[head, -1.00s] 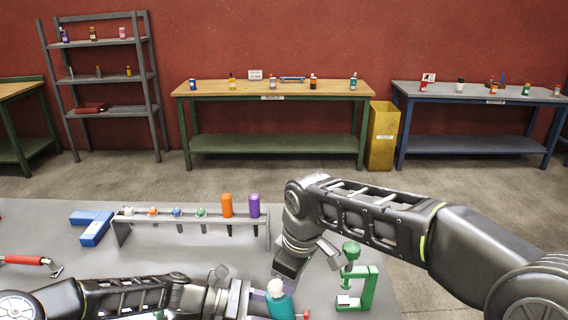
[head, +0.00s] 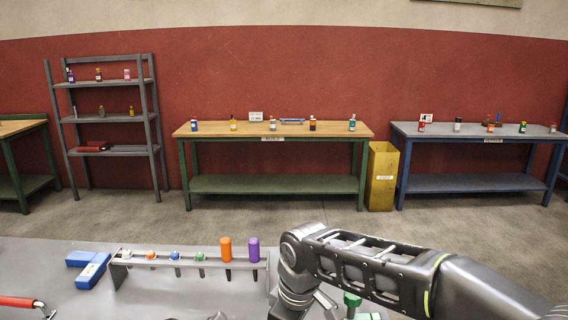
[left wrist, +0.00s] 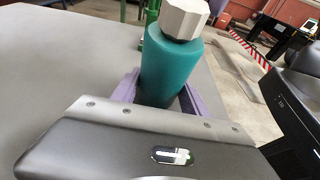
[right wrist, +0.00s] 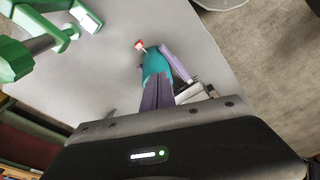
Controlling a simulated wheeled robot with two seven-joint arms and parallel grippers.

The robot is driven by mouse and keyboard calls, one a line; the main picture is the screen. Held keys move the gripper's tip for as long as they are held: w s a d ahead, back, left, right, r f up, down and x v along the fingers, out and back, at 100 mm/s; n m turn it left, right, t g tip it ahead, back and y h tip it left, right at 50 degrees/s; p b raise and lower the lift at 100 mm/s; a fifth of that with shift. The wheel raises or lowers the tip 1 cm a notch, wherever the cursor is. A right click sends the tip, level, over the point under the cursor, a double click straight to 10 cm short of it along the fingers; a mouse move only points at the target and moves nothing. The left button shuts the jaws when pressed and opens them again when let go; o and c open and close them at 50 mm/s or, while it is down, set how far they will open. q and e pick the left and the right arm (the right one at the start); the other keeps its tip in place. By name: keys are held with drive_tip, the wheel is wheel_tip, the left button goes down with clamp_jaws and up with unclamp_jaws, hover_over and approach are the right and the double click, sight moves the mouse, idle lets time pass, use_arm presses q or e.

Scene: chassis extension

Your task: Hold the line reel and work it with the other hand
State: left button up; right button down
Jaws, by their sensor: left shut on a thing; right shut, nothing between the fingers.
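The line reel, a teal tapered body with a faceted white cap, stands between the purple fingers of my left gripper (left wrist: 160,92) in the left wrist view; the gripper is shut on the reel (left wrist: 168,62). The right wrist view shows the teal body (right wrist: 155,62) with a small red tip and a left finger beside it. My right gripper (right wrist: 157,88) is shut and empty, its fingers overlapping the near end of the reel in the picture. I cannot tell whether they touch. The white cap is hidden there. The head view does not show the reel.
A green clamp (right wrist: 38,42) stands near the reel; its top shows in the head view (head: 352,300). A rack (head: 190,263) with several coloured tools and a blue block (head: 92,271) lie on the grey table (head: 60,292). A red-handled tool (head: 18,302) is at left.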

drive_tip(key=shift+s+d, duration=0.25)
drive_tip(key=shift+s, duration=0.05)
wheel_tip(320, 180, up, 6)
drive_tip(key=shift+a, duration=0.3)
idle(0.4)
drive_tip(key=w, duration=0.1)
drive_tip(key=w+r, duration=0.1)
drive_tip(key=shift+w+r+h, duration=0.15)
drive_tip(key=shift+w+h, duration=0.15)
idle(0.4)
drive_tip(key=shift+d+f, duration=0.2)
drive_tip(key=shift+f, duration=0.95)
drive_tip(key=shift+d+f, duration=0.15)
drive_tip(key=shift+f, duration=1.05)
drive_tip(key=shift+d+f, duration=0.2)
drive_tip(key=shift+f, duration=0.95)
